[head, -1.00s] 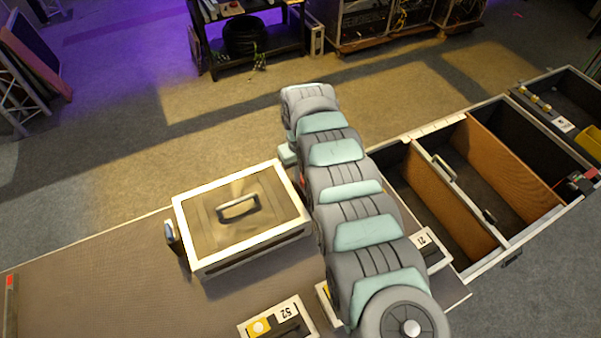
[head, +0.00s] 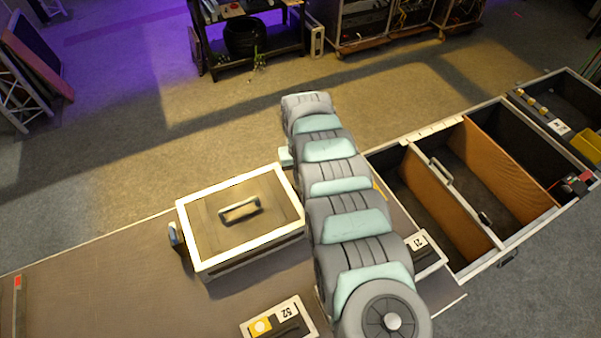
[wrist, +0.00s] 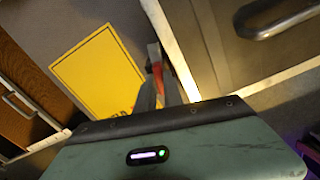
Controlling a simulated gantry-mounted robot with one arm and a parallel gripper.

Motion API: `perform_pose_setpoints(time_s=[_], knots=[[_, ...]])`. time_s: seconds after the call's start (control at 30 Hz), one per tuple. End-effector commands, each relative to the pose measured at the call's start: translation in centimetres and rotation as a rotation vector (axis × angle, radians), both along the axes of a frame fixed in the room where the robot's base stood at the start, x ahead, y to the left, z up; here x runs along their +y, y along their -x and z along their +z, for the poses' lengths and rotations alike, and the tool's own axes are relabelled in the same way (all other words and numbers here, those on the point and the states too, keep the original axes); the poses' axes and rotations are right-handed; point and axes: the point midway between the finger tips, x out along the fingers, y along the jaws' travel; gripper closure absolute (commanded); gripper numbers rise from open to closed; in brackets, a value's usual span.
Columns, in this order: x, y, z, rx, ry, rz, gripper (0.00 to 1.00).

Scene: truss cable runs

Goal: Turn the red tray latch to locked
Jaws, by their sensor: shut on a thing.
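The tray (head: 188,220) is a flat brown-topped box with a white frame and a dark handle, left of my arm in the head view. Its white edge and handle also show at the right of the wrist view (wrist: 164,40). The red latch (wrist: 184,76) shows as a narrow red strip beside that edge, partly covered by my fingers. My gripper (wrist: 160,84) is shut on the red latch at the tray's side. My arm hides the gripper and latch in the head view, and the latch's exact angle cannot be told.
A yellow panel (wrist: 98,72) lies beside my fingers in the wrist view. An open case with wooden dividers (head: 478,165) stands right of my arm. A grey clip (head: 175,233) sits at the tray's left side. Plates marked 52 (head: 285,315) and 21 (head: 424,241) lie nearby.

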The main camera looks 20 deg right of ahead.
Motion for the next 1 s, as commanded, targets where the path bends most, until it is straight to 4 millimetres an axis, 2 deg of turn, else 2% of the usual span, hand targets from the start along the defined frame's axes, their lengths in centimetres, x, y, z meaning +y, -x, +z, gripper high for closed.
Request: perform_pose_setpoints(time_s=[0.03,1.0], knots=[[0.2,0.04,0.46,0.003,-0.001,-0.039,1.0],[0.07,-0.08,-0.04,-0.002,0.0,-0.958,1.0]])
